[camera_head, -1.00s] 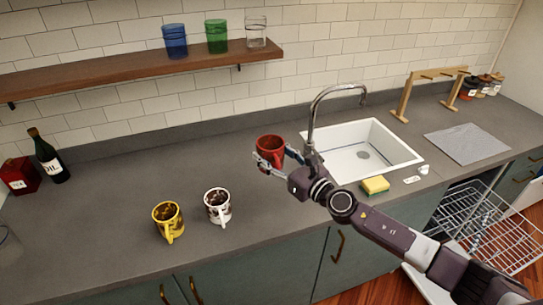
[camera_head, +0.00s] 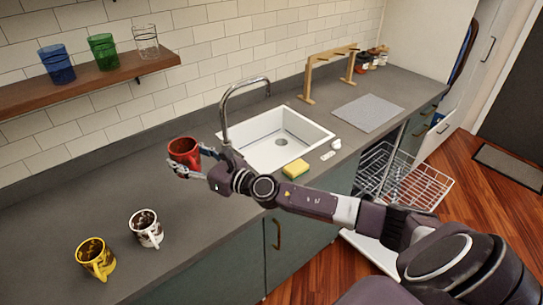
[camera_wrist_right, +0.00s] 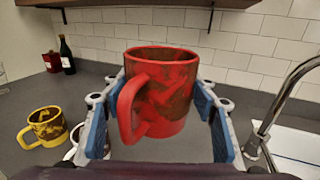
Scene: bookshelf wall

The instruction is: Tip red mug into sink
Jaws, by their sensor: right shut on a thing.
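The red mug (camera_head: 184,152) is upright in my right gripper (camera_head: 196,162), left of the faucet. In the right wrist view the red mug (camera_wrist_right: 160,95) sits between the blue finger pads of the right gripper (camera_wrist_right: 160,115), its handle toward the camera, with dark brown patches on it. The white sink (camera_head: 270,150) is set in the counter to the right of the mug, its basin empty apart from the drain. My left gripper is not in view.
A chrome faucet (camera_head: 225,110) stands between mug and sink. A yellow sponge (camera_head: 296,169) lies at the sink's front edge. A yellow mug (camera_head: 95,260) and a white mug (camera_head: 146,229) stand on the counter (camera_head: 60,215) at left. An open dishwasher rack (camera_head: 410,180) is at right.

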